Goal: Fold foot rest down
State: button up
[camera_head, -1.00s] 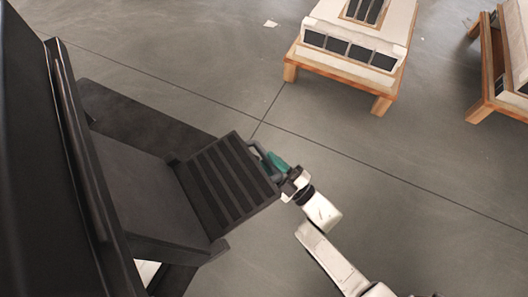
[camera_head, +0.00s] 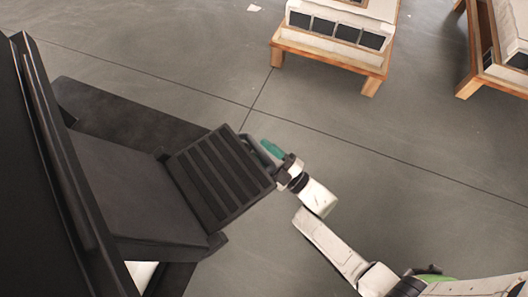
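The foot rest (camera_head: 220,178) is a black ribbed panel. It sticks out at a tilt from the lower end of a large black chair-like structure (camera_head: 115,185) on the left. My gripper (camera_head: 266,158) is at the panel's right edge, with a dark finger and a teal part beside that edge. The arm reaches it from the lower right. The fingertips are small and partly hidden against the black panel, so I cannot tell whether they are shut on it or only touching.
A wooden pallet (camera_head: 325,56) with white, dark-windowed units stands at the top. Another wooden pallet (camera_head: 480,77) stands at the top right. A small white scrap (camera_head: 254,8) lies on the grey floor. The floor between the foot rest and the pallets is clear.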

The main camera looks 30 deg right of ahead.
jog(key=p+v, duration=0.1)
jog(key=v, duration=1)
jog(key=shift+w, duration=0.15)
dwell(0.4)
jog(key=w+d+f+m+g+h, duration=0.1)
jog(key=w+d+m+g+h, duration=0.6)
jog(key=d+m+g+h, duration=0.1)
jog(key=s+a+r+m+g, duration=0.2)
jog(key=s+r+m+g, duration=0.15)
jog(key=s+g, duration=0.35)
jog(key=s+a+r+m+g, duration=0.15)
jog(key=s+r+g, duration=0.3)
jog(key=s, duration=0.55)
notch_tip(320, 180, up, 38)
jog(key=p, duration=3.9)
jog(key=shift+d+m+y, duration=0.2)
jog(key=shift+m+y, duration=0.1)
